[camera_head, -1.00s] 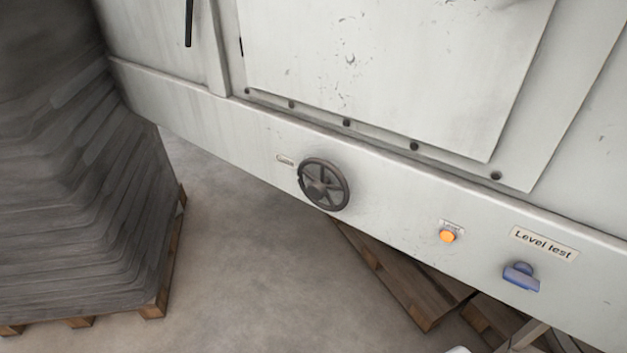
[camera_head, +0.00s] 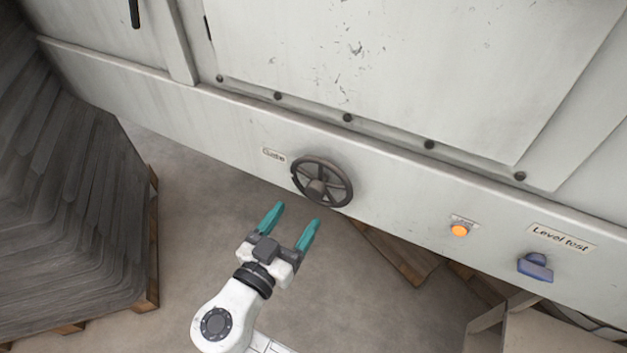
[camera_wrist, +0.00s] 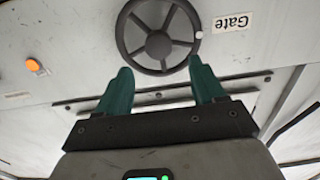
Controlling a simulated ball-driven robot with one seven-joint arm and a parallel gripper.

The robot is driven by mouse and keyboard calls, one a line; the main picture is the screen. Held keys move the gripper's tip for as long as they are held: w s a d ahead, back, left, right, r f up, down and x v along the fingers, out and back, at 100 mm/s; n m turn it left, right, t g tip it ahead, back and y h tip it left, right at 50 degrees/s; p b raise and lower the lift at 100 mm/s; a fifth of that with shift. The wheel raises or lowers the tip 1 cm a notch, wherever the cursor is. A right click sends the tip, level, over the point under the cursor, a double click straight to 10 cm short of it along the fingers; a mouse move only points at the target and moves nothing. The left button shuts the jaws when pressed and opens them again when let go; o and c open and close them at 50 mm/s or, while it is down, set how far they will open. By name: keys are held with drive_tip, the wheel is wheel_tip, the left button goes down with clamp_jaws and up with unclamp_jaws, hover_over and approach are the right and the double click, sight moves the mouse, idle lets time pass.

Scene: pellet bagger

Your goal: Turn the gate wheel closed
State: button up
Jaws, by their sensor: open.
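The gate wheel (camera_head: 322,181) is a dark, spoked handwheel on the machine's pale lower panel, just right of a small "Gate" label (camera_head: 273,155). My gripper (camera_head: 291,216) has two teal fingers, spread apart and empty. In the head view it is below and left of the wheel, pointing up toward it, with no contact visible.
An orange button (camera_head: 459,230) and a blue knob (camera_head: 535,266) under a "Level test" label (camera_head: 561,237) are right of the wheel. A grey stack (camera_head: 75,190) on a pallet stands at left. Wooden pallets (camera_head: 395,250) lie below the panel. Floor is clear between.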

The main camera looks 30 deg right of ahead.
sight(313, 193)
drive_tip(key=p+x, duration=0.2)
drive_tip(key=x, duration=0.7)
drive_tip(key=shift+d, duration=0.15)
clamp_jaws()
idle(0.4)
